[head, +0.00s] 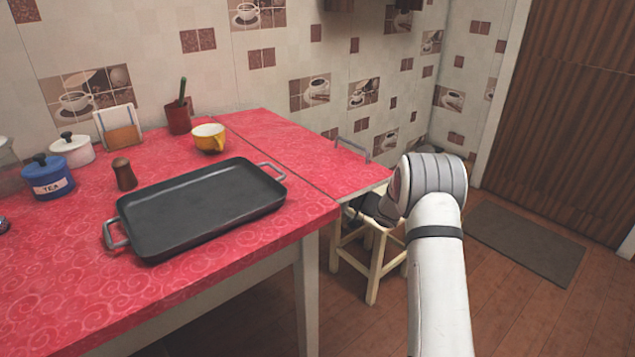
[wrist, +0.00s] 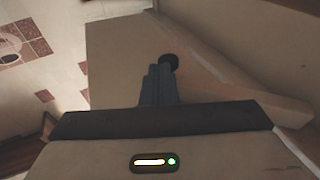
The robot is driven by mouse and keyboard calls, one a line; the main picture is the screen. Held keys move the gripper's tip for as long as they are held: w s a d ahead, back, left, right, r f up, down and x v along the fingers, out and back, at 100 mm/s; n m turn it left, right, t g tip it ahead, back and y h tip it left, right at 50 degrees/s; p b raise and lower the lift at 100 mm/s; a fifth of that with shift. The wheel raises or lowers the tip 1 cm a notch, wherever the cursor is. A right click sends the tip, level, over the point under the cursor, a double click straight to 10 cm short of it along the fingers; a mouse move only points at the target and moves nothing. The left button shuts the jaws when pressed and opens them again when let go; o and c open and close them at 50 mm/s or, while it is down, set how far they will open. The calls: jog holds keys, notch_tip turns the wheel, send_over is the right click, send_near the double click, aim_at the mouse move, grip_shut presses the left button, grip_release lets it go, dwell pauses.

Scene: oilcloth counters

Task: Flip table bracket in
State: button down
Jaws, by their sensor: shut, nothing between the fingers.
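The red-topped table (head: 70,275) has a raised end leaf (head: 300,145) at its right, past a seam. In the wrist view, a pale flat panel (wrist: 115,65), apparently the leaf's underside, lies behind my gripper (wrist: 168,62). A pale wooden bar (wrist: 235,90), possibly the table bracket, slants from behind the fingertips to the lower right. My gripper is shut and empty. In the head view, my gripper is mostly hidden beside the leaf's right edge.
A cream stool (head: 372,265) stands below the leaf, close to my arm. A black griddle pan (head: 200,205) and a yellow cup (head: 208,138) stand on the table. A dark mat (head: 525,240) lies on the open floor to the right.

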jog(key=s+d+f+p, duration=0.2)
jog(key=s+d, duration=0.2)
jog(key=d, duration=0.8)
jog(key=shift+d+p, duration=0.3)
jog(key=shift+p, duration=0.1)
jog(key=shift+f, duration=0.15)
